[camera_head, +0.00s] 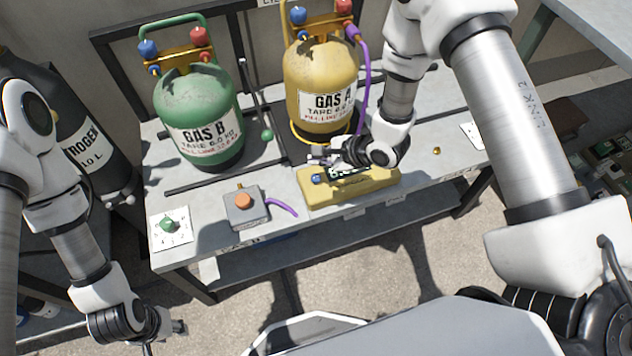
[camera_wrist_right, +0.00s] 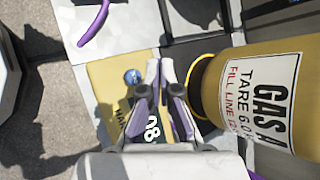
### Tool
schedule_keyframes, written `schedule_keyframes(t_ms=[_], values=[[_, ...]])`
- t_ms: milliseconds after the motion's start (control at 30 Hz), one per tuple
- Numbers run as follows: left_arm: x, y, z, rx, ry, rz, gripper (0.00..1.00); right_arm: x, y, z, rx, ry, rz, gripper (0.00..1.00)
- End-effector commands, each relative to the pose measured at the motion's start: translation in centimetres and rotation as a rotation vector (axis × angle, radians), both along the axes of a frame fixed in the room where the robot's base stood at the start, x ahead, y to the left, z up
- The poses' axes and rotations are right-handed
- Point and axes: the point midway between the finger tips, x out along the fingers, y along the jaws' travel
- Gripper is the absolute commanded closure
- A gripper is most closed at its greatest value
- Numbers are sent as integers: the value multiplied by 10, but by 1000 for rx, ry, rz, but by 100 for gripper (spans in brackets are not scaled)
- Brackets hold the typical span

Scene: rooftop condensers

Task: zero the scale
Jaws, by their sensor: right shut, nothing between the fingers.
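A yellow unit (camera_head: 365,190) with a dark display and a blue button (camera_head: 318,178) lies on the bench in front of the yellow GAS A cylinder (camera_head: 322,85); I take it for the scale's readout. In the right wrist view the display (camera_wrist_right: 152,130) shows light digits, partly hidden by the fingers, and the blue button (camera_wrist_right: 133,76) lies just left of the fingertips. My right gripper (camera_head: 316,155) is shut and empty over the unit; its fingers (camera_wrist_right: 160,64) look apart from the button. My left gripper (camera_head: 180,328) hangs low in front of the bench; its jaws are too small to read.
A green GAS B cylinder (camera_head: 200,120) stands left on the bench. A grey box with an orange knob (camera_head: 243,202) and a plate with a green knob (camera_head: 169,226) sit at the front left. A purple hose (camera_head: 361,90) hangs beside GAS A. A dark nitrogen cylinder (camera_head: 62,115) stands far left.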

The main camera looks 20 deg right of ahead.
Motion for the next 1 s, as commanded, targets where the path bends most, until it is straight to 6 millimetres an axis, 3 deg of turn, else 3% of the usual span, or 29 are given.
schedule_keyframes(t_ms=[33, 133, 333, 1000], values=[[0, 0, -17, 0, 0, 0, 60, 0, 0, -16, 0, 0, 0, 100], [0, 0, -32, 0, 0, 0, 60, 0, 0, -29, 0, 0, 0, 100], [0, 0, -35, 0, 0, 0, 60, 0, 0, -45, 0, 1, 0, 100], [0, 0, -35, 0, 0, 0, 60, 0, 0, -47, 0, 1, 1, 100]])
